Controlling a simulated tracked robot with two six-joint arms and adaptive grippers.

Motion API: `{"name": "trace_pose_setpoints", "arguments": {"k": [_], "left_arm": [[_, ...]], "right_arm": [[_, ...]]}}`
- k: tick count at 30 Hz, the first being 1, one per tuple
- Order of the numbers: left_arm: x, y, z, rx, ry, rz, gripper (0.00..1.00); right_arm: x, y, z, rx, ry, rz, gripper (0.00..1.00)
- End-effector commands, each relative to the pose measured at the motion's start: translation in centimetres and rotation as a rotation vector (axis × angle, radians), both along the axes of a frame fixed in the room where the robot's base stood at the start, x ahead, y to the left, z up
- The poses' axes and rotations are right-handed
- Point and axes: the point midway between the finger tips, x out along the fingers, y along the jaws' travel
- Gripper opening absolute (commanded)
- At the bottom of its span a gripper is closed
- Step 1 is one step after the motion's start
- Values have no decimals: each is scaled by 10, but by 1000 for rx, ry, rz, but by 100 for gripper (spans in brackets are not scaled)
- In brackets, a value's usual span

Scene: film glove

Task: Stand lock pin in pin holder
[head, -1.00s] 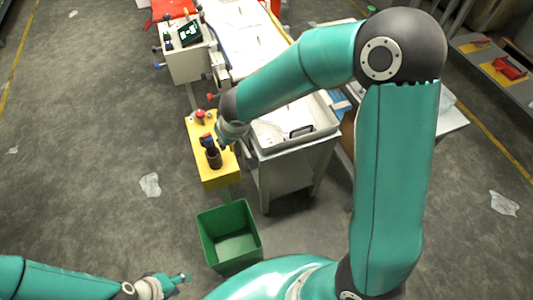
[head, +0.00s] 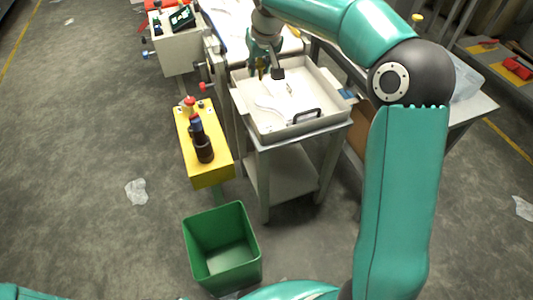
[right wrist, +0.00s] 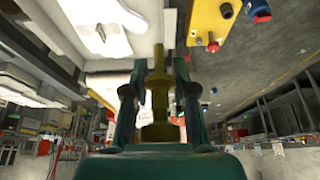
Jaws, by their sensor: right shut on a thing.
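My right gripper (head: 265,72) is over the back left part of the white tray, its fingers pointing down. It is shut on a brass-coloured pin, taken as the lock pin, which shows between the fingers in the right wrist view (right wrist: 158,95) and as a small gold piece in the head view (head: 261,64). I cannot tell which thing is the pin holder. My left gripper is out of view.
The white tray (head: 295,134) on a metal cart holds a pale flat glove-like shape (head: 268,109) and a black handle (head: 307,115). A red knob (head: 189,104) is on the yellow box. A green bin (head: 222,246) stands in front.

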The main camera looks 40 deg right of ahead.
Motion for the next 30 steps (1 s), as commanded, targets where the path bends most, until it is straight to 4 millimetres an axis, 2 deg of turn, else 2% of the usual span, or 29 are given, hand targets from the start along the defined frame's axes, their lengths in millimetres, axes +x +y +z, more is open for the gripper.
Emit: {"name": "trace_pose_setpoints", "arguments": {"k": [1,4,7,15,19,30], "left_arm": [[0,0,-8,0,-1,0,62],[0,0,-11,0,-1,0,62],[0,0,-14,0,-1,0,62],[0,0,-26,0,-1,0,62],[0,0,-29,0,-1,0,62],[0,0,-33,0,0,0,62]], "right_arm": [[0,-2,-4,1,-2,-1,2],[0,-4,-9,-1,0,3,2],[-1,-5,-24,0,3,3,2],[-2,-5,-94,-1,5,3,2],[-1,-5,-123,-1,4,2,2],[-1,-5,-159,-2,4,2,2]]}}
